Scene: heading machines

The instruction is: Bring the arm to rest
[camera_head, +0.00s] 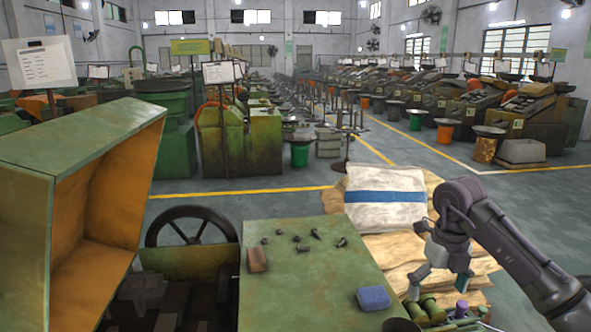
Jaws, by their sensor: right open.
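My right arm comes in from the right edge and bends downward. My right gripper (438,288) is open, with its fingers pointing down and apart and nothing seen between them. It hangs just right of the green machine top (305,285), in front of the stacked sacks and above several small cylindrical items (432,307). My left gripper is not in view.
The green top carries several small dark metal parts (302,248), a brown block (257,259) and a blue block (373,298). A white sack with a blue stripe (385,212) lies behind. An open green hood (85,185) and a handwheel (190,226) stand left.

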